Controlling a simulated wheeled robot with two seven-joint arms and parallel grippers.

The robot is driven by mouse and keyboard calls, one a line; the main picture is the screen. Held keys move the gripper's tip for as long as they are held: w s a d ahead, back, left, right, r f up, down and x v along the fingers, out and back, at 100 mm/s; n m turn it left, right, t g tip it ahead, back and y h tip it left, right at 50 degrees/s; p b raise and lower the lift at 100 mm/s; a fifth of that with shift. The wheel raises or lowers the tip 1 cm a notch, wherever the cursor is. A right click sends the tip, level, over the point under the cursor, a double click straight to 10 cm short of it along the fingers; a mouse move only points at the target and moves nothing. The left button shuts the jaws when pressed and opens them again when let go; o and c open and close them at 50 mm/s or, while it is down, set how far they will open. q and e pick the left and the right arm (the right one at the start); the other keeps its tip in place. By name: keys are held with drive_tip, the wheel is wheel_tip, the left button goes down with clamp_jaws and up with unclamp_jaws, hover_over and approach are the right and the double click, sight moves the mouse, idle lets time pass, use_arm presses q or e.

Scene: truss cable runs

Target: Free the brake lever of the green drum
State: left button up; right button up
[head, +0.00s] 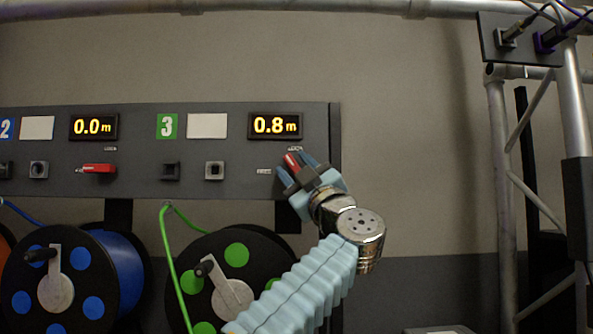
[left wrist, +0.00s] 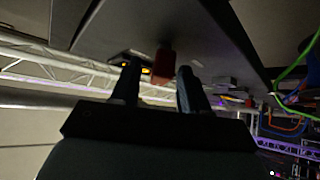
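The green drum (head: 255,253) hangs under panel section 3, with green cable running up from it. Its red brake lever (head: 291,160) sits under the 0.8 m display and leans up and to the left. My left gripper (head: 295,174) is at this lever, its two fingers on either side. In the left wrist view the red lever (left wrist: 165,62) shows between my spread fingertips (left wrist: 157,80), with a visible gap. The lever's lower part and pivot are hidden behind the gripper in the head view. My right gripper is not in view.
The blue drum (head: 122,270) has its own red lever (head: 99,169), lying level under the 0.0 m display (head: 93,126). The dark panel (head: 140,185) fills the left half. A truss (head: 508,200) stands at right. Bare wall lies between panel and truss.

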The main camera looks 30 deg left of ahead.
use_arm(q)
drive_tip(key=b+v, duration=0.5)
drive_tip(key=v, duration=0.9)
drive_tip(key=shift+o, duration=0.4)
drive_tip(key=shift+a, duration=0.1)
